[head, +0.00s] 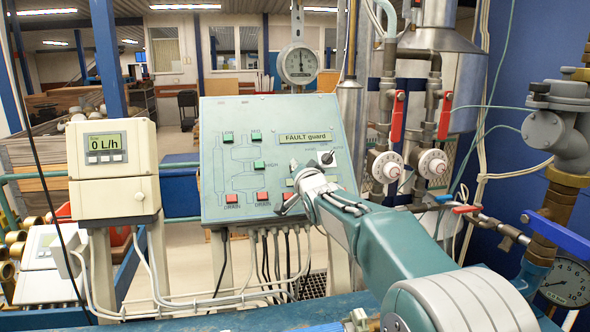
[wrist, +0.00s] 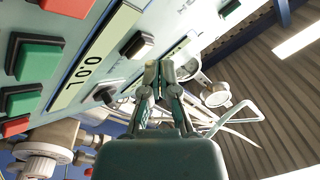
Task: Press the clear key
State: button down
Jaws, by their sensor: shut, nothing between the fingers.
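The grey-green control panel (head: 215,160) faces me in the head view. In the wrist view my shut fingertips (wrist: 160,72) point toward the panel face, near a dark square key (wrist: 137,46) and a lit display (wrist: 97,55). I cannot read a clear label on any key, and cannot tell whether the fingertips touch the panel.
A beige meter (head: 112,165) reading 0 L/h stands left of the panel. A round dial gauge (head: 299,64) rises behind it. Pipes with red-handled valves (head: 397,115) stand to the right. Cables hang below the panel.

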jog(key=shift+w, duration=0.1)
jog(key=shift+w+f, duration=0.15)
jog(key=shift+w+f, duration=0.25)
jog(key=shift+f, duration=0.05)
dwell(0.9)
jog(key=shift+s+r, duration=0.5)
jog(key=shift+s, duration=0.05)
dwell(0.3)
jog(key=shift+s+d+r, duration=0.3)
jog(key=shift+s+r, duration=0.55)
jog(key=shift+s, duration=0.05)
jog(key=shift+s+d+r, duration=0.3)
jog(key=shift+s+r, duration=0.55)
jog(key=shift+s, duration=0.05)
jog(key=shift+s+d+r, duration=0.2)
jog(key=shift+s+r, duration=0.55)
jog(key=shift+s, duration=0.05)
